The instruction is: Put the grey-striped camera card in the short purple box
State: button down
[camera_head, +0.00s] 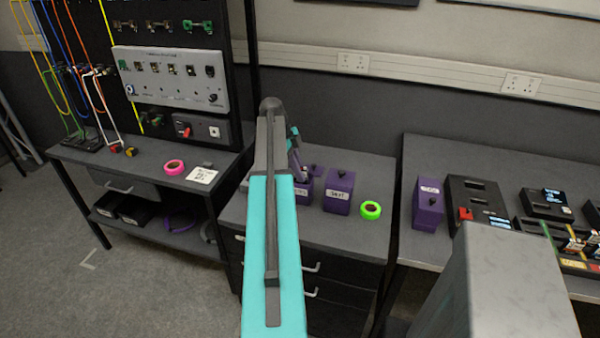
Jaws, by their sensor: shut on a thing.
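My gripper (295,155) is at the end of my teal and grey arm, low over the middle cabinet top, mostly hidden by the arm. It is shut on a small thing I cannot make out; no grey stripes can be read. Just beneath it is a labelled purple box (304,194), partly covered by my arm. To its right stands a purple box with a knob lid and white label (338,194). A third purple box (428,206) stands on the right bench. I cannot tell for certain which is the short one.
A green tape roll (371,210) lies right of the boxes. The left bench holds a pink tape roll (174,167) and a white card (201,176), below a panel with hanging cables. The right bench (425,140) carries dark devices (480,197). Gaps separate the benches.

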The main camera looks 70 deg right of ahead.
jog(key=c, duration=1.7)
grip_release()
jog(key=shift+c, duration=1.1)
jog(key=shift+r, duration=0.15)
jog(key=shift+r+p, duration=1.8)
jog(key=shift+r, duration=2.1)
